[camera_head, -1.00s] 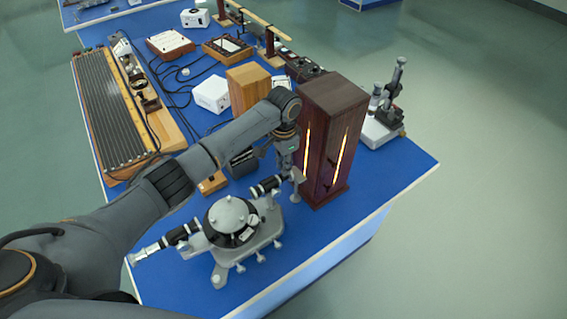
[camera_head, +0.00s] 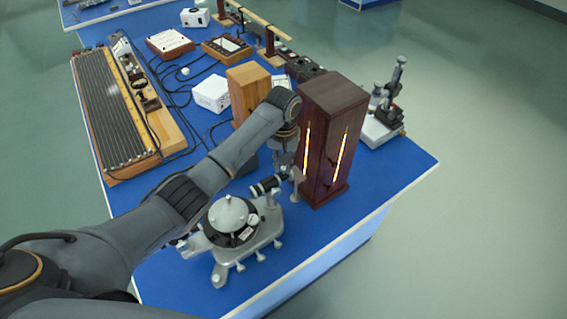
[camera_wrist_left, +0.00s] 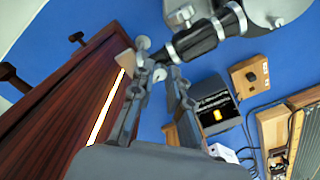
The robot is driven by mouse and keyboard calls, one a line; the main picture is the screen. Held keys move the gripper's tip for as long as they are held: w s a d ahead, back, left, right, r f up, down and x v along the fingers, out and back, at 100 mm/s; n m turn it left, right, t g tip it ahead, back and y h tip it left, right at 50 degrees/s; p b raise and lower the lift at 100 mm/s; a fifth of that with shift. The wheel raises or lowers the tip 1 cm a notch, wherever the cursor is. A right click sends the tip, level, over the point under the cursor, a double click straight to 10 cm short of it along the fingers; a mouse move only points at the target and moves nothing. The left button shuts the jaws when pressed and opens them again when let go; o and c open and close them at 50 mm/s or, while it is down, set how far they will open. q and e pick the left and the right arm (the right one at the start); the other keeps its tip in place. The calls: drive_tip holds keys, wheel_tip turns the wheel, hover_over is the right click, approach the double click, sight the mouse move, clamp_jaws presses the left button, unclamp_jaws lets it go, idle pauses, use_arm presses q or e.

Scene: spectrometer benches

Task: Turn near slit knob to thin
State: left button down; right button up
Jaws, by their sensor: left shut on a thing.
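The grey spectrometer (camera_head: 230,212) stands on the blue bench near its front edge. Its black tube (camera_head: 266,186) points toward the tall dark wooden lamp box (camera_head: 330,110) with glowing slits. In the left wrist view the tube (camera_wrist_left: 200,40) ends in silver slit fittings, with a small silver slit knob (camera_wrist_left: 159,74) between my fingertips. My left gripper (camera_head: 297,178) is at this slit end, close beside the lamp box. In the wrist view the left gripper (camera_wrist_left: 162,78) is shut on the slit knob. My left arm hides the spectrometer's other tube. My right gripper is not in view.
The lamp box (camera_wrist_left: 85,85) stands very close to my left fingers. A light wooden box (camera_head: 245,92), a white box (camera_head: 211,95) and a long ribbed coil board (camera_head: 108,115) lie behind the arm. A microscope-like instrument (camera_head: 385,110) stands at the right corner.

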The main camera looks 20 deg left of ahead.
sight(284, 168)
use_arm(q)
drive_tip(key=shift+n, duration=0.3)
idle(0.4)
drive_tip(key=c, duration=1.3)
unclamp_jaws()
wheel_tip(284, 168, up, 12)
